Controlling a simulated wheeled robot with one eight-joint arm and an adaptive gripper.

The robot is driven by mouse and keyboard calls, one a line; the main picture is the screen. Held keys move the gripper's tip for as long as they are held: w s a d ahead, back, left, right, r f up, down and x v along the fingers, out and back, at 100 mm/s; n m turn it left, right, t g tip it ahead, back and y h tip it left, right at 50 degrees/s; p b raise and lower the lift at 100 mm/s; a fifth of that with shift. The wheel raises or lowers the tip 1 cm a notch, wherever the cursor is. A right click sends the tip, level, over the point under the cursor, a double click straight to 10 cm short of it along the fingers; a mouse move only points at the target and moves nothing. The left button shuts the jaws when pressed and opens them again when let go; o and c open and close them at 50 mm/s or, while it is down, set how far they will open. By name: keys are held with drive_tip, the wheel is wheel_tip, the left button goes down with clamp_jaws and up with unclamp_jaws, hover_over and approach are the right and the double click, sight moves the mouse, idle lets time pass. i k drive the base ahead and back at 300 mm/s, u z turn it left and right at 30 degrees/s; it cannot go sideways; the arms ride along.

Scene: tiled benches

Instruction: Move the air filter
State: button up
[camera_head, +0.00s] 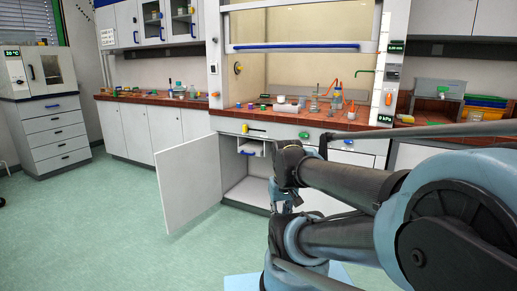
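I cannot pick out the air filter with certainty. A small pale item (249,148) sits high inside the open cabinet (246,189) under the fume hood; it is too small to identify. My arm reaches in from the right and hides part of the cabinet front. What looks like my gripper (287,198) is at the arm's far end, in front of the cabinet's right side. It is small and dark, and its fingers cannot be made out.
The cabinet door (188,182) stands open, swung out to the left over the floor. Bottles and small containers stand on the tiled hood bench (262,119). Trays (484,104) are stacked at the right. The green floor (110,225) at the left is clear.

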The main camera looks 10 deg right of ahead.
sight(250, 148)
drive_tip(key=z, duration=0.05)
drive_tip(key=i, duration=1)
drive_tip(key=u, duration=0.1)
